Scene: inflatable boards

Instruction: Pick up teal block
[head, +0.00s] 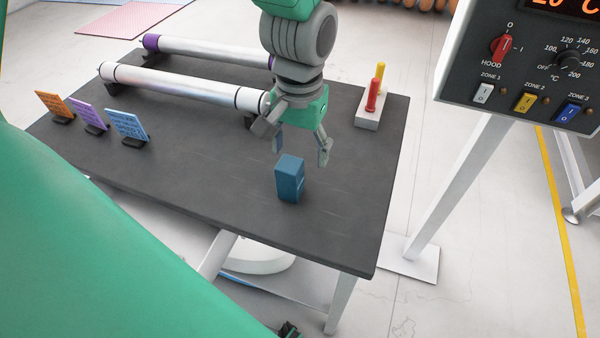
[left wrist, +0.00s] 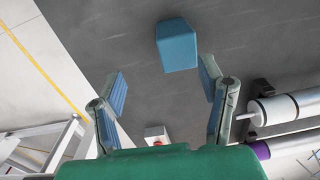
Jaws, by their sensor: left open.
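The teal block (head: 289,180) stands upright on the dark tabletop (head: 200,165), towards its front right part. My left gripper (head: 300,152) is above and just behind the block in the head view, fingers pointing down, open and empty. In the left wrist view the block (left wrist: 177,46) lies beyond the open fingertips (left wrist: 163,82), a little to the right of the middle, and is apart from them.
Two silver rollers (head: 180,82) lie behind and left of the gripper. Three small cards (head: 88,114) stand at the left. A white holder (head: 370,112) with red and yellow pegs is at the right back. A control panel (head: 525,70) stands off the table at right.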

